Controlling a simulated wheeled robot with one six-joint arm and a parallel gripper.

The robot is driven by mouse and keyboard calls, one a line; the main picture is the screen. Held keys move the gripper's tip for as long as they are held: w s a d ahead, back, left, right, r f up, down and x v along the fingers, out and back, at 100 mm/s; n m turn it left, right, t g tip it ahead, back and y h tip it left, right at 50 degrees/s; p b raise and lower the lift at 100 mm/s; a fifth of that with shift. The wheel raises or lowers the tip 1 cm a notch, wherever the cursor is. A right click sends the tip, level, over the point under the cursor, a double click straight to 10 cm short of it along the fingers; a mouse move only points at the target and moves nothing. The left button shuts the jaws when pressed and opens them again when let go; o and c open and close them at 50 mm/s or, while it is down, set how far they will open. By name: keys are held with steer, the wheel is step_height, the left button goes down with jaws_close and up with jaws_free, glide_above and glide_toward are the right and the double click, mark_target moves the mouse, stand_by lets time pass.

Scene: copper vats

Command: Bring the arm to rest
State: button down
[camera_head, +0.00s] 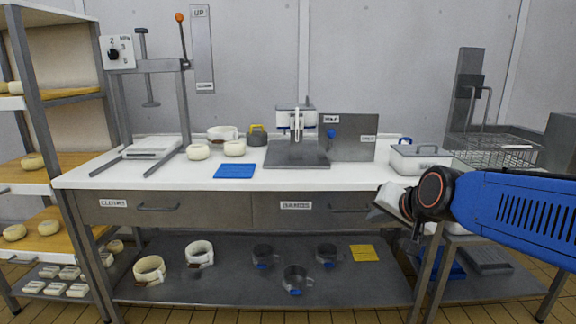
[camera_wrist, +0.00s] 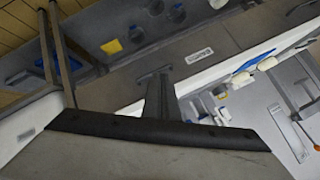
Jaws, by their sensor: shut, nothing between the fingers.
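My blue arm comes in from the right in the head view, in front of the bench's right end.
The white bench top (camera_head: 300,184) bears a press (camera_head: 150,150), a slicer (camera_head: 297,150), cheeses (camera_head: 198,152), a blue cloth (camera_head: 235,171) and a lidded box (camera_head: 420,160). A wire basket (camera_head: 495,150) stands right. Moulds and cups lie on the lower shelf (camera_head: 225,285).

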steer(key=s+d+f+n+g, duration=0.1)
steer(key=s+f, duration=0.3)
steer(key=s, duration=0.4)
steer(key=s+d+f+n+g+h, duration=0.1)
steer(key=s+d+f+n+g, duration=0.1)
steer(key=s, duration=0.5)
steer(key=s+d+f+n+g+h, duration=0.1)
steer(key=s+d+f, duration=0.3)
steer(key=s, duration=0.4)
steer(key=shift+s+f+n+g, duration=0.35)
steer(key=shift+f+n+g, duration=0.35)
steer(key=shift+f, duration=0.1)
steer(key=shift+d, duration=0.1)
